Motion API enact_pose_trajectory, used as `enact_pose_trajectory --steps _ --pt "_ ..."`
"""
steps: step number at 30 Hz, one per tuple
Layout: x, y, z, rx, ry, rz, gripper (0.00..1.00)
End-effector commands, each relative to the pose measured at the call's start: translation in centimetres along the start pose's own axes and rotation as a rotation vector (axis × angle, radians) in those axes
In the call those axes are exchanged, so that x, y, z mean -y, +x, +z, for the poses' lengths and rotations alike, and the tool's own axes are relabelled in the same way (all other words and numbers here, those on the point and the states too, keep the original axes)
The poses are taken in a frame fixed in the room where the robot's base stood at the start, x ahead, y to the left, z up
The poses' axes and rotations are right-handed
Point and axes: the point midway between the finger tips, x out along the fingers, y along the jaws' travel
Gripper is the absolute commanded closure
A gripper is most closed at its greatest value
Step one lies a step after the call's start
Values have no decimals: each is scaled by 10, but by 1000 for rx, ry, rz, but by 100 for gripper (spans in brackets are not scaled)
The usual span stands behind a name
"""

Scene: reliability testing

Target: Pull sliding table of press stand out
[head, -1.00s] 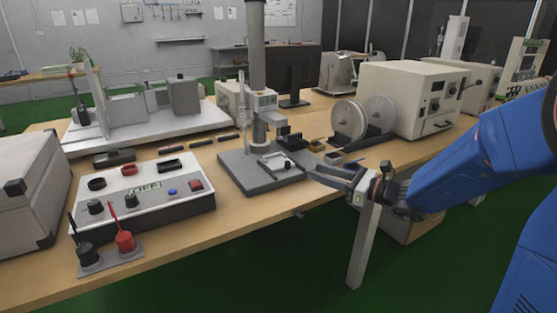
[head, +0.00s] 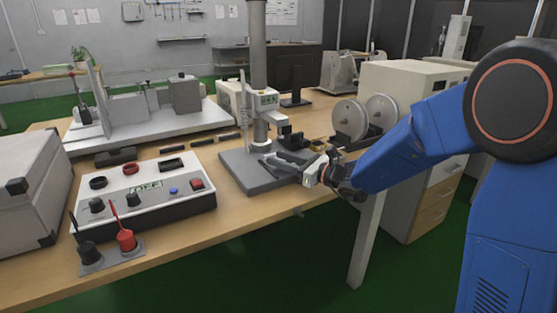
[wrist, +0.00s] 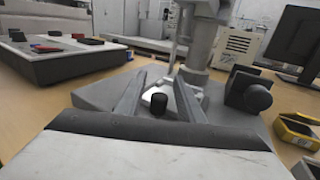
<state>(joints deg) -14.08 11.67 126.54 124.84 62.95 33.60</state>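The press stand has a grey base (head: 240,175), a tall column (head: 258,75) and a small display head (head: 264,99). Its sliding table (wrist: 155,93) is a small light plate low on the base, with a black knob (wrist: 158,104) in front. In the wrist view my gripper (wrist: 160,80) is open, one finger on each side of the knob, with gaps visible at both sides. In the head view my gripper (head: 287,163) reaches over the base from the right and hides most of the sliding table.
A control box with knobs (head: 145,196) is left of the stand. Two grey reels (head: 365,117) stand at the right, and a small yellow-edged box (wrist: 298,130) lies right of the base. A larger black knob (wrist: 257,98) sticks out at the stand's right.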

Motion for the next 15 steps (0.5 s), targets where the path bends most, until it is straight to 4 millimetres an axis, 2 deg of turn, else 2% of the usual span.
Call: enact_pose_trajectory --steps 4,12,13,15 --pt "0 7 0 0 0 1 65" --pt "0 8 0 0 1 0 65" --pt "0 8 0 0 0 0 68" --pt "0 8 0 0 0 0 84"
